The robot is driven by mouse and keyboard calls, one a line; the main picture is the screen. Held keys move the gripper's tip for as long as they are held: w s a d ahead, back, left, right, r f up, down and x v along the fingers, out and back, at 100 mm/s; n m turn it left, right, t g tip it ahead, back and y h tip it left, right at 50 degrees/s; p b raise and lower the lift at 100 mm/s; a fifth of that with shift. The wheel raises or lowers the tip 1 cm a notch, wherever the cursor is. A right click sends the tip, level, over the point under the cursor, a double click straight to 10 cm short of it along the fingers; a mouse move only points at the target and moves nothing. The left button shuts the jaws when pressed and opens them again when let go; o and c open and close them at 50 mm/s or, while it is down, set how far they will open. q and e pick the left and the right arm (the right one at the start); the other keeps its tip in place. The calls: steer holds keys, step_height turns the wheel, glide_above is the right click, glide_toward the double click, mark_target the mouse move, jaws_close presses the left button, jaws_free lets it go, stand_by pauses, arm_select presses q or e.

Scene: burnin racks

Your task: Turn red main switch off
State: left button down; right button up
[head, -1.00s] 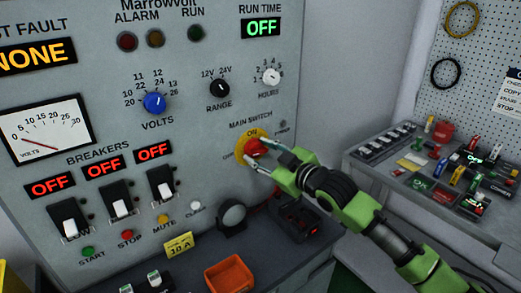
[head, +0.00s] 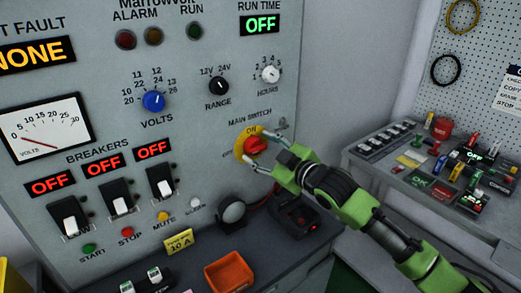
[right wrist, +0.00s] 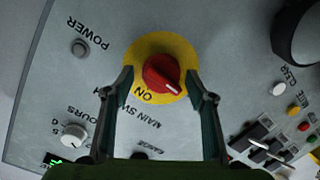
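The red main switch knob (head: 256,146) sits on a yellow disc (head: 240,152) on the grey panel, with ON above it and OFF at its left. In the right wrist view the red knob (right wrist: 161,74) is centred, and its white mark points to the lower right, beside the ON lettering. My right gripper (head: 259,149) is open, its fingers at the upper right and lower left of the knob. In the right wrist view the open fingers (right wrist: 160,74) stand either side of the knob with gaps. The right finger may hide the OFF lettering. My left gripper is not in view.
The panel also carries a blue volts knob (head: 154,101), a range knob (head: 219,86), an hours knob (head: 271,74) and white breakers (head: 120,206). An orange bin (head: 229,273) stands on the ledge below. A cluttered bench (head: 425,165) is at the right.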

steer(key=v, duration=1.2)
steer(key=shift+f, duration=0.1)
